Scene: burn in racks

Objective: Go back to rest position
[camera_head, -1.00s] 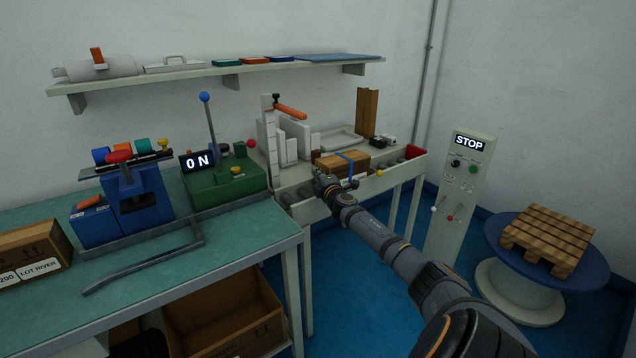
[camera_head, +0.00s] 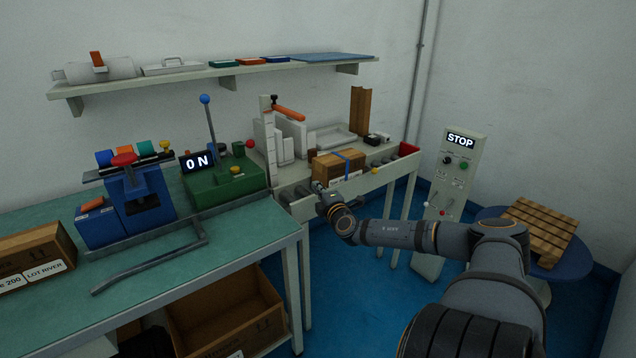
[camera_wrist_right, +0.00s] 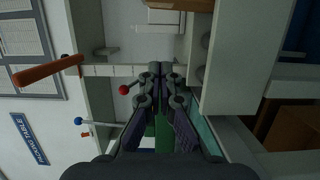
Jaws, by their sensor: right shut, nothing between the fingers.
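My right gripper (camera_head: 322,190) is at the front edge of the roller conveyor in the head view, just in front of and below a brown box with a blue strap (camera_head: 338,165). In the right wrist view the gripper (camera_wrist_right: 160,72) has its fingers together with nothing between them. It looks apart from the box, which stands on the conveyor (camera_head: 300,200). My right arm reaches in from the lower right. My left gripper is not in view.
A green machine with a lever (camera_head: 225,190) and a blue device (camera_head: 140,205) stand on the green-topped bench (camera_head: 215,245). The STOP panel (camera_head: 452,185) and a pallet (camera_head: 540,232) on a blue round stand are at right. Blue floor is open between.

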